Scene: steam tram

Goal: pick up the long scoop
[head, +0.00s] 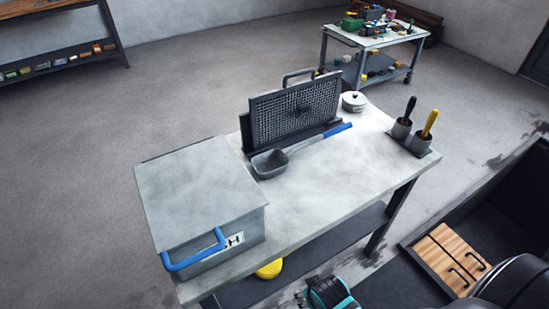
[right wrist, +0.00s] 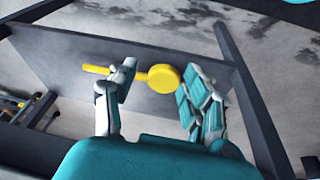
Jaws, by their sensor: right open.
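The long scoop lies on the table (head: 345,180) in the head view, with its grey bowl (head: 270,163) at the left and its blue handle (head: 338,129) pointing to the back right. It rests in front of a dark mesh screen (head: 295,110). My right gripper (head: 330,292) is at the bottom edge of the head view, in front of the table and away from the scoop. In the right wrist view its fingers (right wrist: 158,98) are spread apart with nothing held between them. The left gripper does not show.
A grey lidded box (head: 200,185) with a blue handle stands at the table's left. A small white pot (head: 354,101) and two cups with dark and yellow handles (head: 412,132) stand at the right. A yellow round tool (right wrist: 164,78) lies on the lower shelf (right wrist: 140,60). The table's front right is clear.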

